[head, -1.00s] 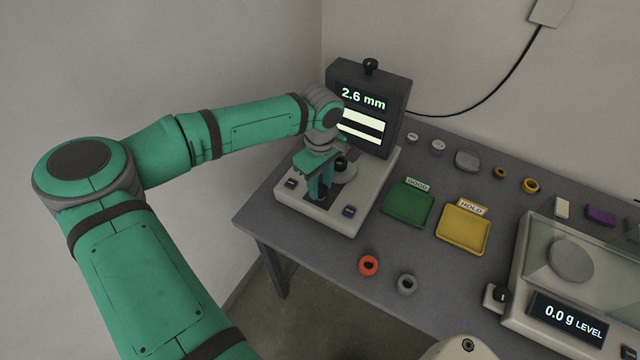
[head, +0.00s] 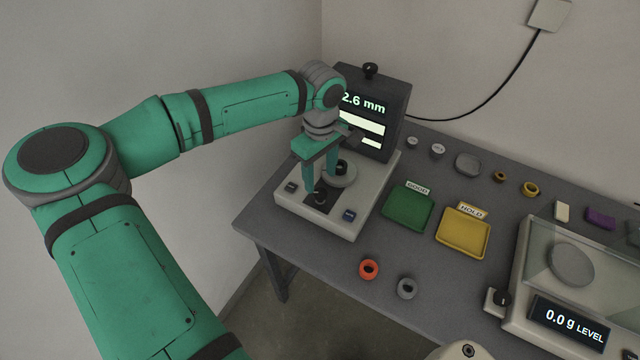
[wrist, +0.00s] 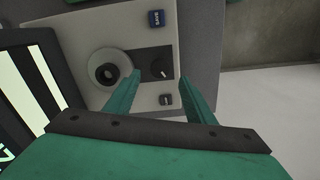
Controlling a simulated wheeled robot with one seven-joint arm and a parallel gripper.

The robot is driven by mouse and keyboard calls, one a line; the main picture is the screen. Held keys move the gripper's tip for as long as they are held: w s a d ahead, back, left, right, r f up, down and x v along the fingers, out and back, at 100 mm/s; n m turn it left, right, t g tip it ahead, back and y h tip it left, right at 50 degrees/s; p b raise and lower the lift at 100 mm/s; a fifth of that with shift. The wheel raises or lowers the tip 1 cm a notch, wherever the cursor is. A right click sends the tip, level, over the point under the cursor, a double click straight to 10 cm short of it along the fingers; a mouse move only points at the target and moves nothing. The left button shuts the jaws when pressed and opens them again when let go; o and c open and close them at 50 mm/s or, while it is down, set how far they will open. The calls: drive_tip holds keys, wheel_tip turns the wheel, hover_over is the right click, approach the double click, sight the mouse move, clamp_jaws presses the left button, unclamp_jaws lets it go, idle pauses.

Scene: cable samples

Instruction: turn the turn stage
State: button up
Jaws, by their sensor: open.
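My gripper (head: 321,184) is open and empty above the pale base (head: 341,227) of the measuring device. I cannot tell for sure which of the two is the turn stage. The screen (head: 362,103) reads 2.6 mm, partly covered by my wrist.
A SAVE button (wrist: 155,19) sits on the base. Green (head: 408,207) and yellow (head: 463,234) trays stand to the right. Orange (head: 369,268) and grey (head: 407,288) rings lie near the table's front edge. A scale (head: 565,310) stands far right.

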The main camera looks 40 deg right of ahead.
sight(320, 192)
drive_tip(key=shift+r, duration=2.5)
